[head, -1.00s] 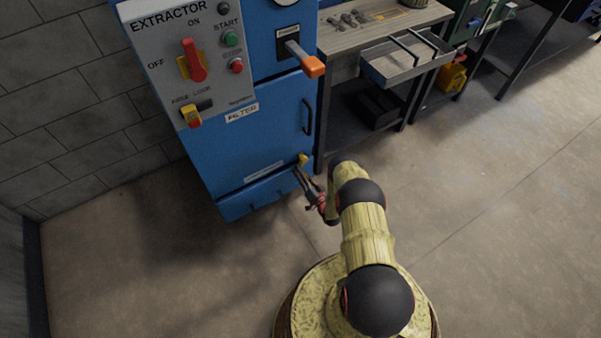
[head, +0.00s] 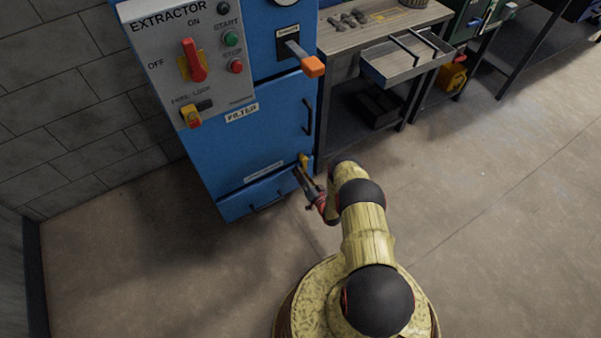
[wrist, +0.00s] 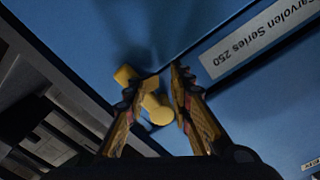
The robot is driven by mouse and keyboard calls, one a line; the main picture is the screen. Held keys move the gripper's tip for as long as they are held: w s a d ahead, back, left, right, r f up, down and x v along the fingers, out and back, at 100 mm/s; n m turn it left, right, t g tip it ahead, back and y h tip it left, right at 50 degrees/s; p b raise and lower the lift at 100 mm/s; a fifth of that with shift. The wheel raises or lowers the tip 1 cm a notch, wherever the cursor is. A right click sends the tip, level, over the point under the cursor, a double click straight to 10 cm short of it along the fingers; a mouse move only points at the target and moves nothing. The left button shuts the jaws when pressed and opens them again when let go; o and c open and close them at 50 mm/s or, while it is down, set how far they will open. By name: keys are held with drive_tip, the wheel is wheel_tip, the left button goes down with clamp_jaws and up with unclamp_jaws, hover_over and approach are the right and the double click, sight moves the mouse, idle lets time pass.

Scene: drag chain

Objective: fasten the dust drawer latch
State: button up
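The yellow dust drawer latch (head: 303,160) is at the lower right of the blue extractor's front, by the seam above the dust drawer (head: 240,206). The drawer front looks about flush with the cabinet. My gripper (head: 299,172) is at the latch, reaching in from the lower right. In the wrist view, the latch (wrist: 152,98) lies slanted between the two fingertips of my gripper (wrist: 154,84). The left fingertip overlaps the latch. A gap shows between the right fingertip and the upper part of the latch, so the fingers look apart. Contact is unclear.
The extractor's filter door (head: 262,135) with a dark handle is above the drawer. An orange-tipped lever (head: 312,67) juts out higher up. A workbench (head: 372,24) with a pulled-out metal tray (head: 400,68) stands to the right. The floor around my base is clear.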

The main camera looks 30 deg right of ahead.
drive_tip(key=o, duration=0.3)
drive_tip(key=shift+s, duration=0.1)
drive_tip(key=s+p, duration=0.1)
drive_tip(key=s, duration=0.7)
drive_tip(key=shift+s+d+p, duration=0.15)
drive_tip(key=shift+s+p, duration=0.25)
idle(0.6)
drive_tip(key=shift+s, duration=0.1)
idle(0.5)
drive_tip(key=shift+s+d, duration=0.15)
drive_tip(key=shift+s, duration=5.75)
